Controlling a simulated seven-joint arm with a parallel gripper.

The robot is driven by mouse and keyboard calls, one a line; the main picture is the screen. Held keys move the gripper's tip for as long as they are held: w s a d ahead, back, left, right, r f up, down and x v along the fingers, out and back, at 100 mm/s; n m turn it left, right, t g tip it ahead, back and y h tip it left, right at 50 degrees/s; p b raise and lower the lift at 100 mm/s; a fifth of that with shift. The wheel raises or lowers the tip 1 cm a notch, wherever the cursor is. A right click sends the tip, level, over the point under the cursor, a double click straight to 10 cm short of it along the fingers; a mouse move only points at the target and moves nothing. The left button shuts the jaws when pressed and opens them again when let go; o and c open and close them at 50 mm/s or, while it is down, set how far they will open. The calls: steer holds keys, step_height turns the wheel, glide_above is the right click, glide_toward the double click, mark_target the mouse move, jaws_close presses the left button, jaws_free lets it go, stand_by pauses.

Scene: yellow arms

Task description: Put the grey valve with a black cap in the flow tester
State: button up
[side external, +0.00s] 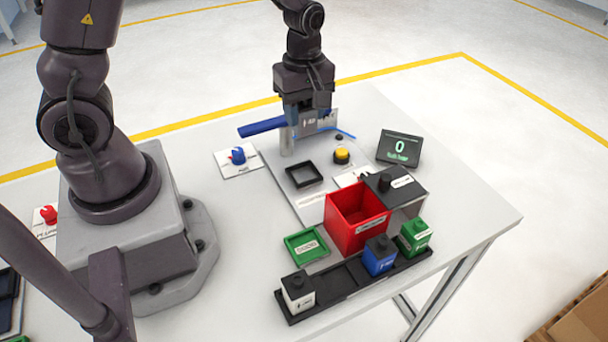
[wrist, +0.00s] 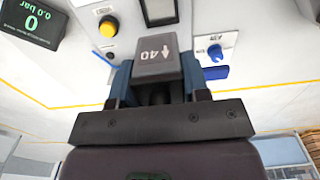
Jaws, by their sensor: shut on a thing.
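My gripper (side external: 308,112) is shut on a grey block-shaped valve; its grey face, marked with an arrow and "40", shows in the wrist view (wrist: 157,55). Blue fingers clasp the valve from both sides. A dark part, perhaps its black cap, lies in shadow between the fingers. The gripper holds the valve near the far end of a pale panel (side external: 310,200), beside a grey post and a blue lever (side external: 262,127). The panel, seemingly the flow tester, carries an empty black square frame (side external: 303,175) and a yellow button (side external: 341,156). Its display (side external: 399,147) reads 0.
A red bin (side external: 356,215) stands in front, beside a dark grey box (side external: 408,205) with a black knob. A black rack (side external: 338,283) holds white (side external: 298,292), blue (side external: 379,256) and green (side external: 415,236) capped blocks. A green tray (side external: 305,245) and blue knob (side external: 237,155) lie left.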

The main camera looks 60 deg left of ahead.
step_height(320, 180, down, 12)
stand_by(0.6)
steer(key=shift+f, duration=0.15)
steer(key=o, duration=1)
steer(key=shift+c, duration=0.2)
step_height(320, 180, up, 12)
steer(key=shift+f, duration=0.1)
steer(key=s+d+r+m+t, duration=0.2)
steer(key=s+r+m, duration=0.4)
steer(key=r+m, duration=0.3)
steer(key=s+d+r+m+t, duration=0.3)
steer(key=s+r+m, duration=0.4)
steer(key=r+m, duration=0.2)
steer(key=shift+s+r+t, duration=0.2)
steer(key=shift+r+t, duration=0.1)
steer(key=shift+r, duration=0.6)
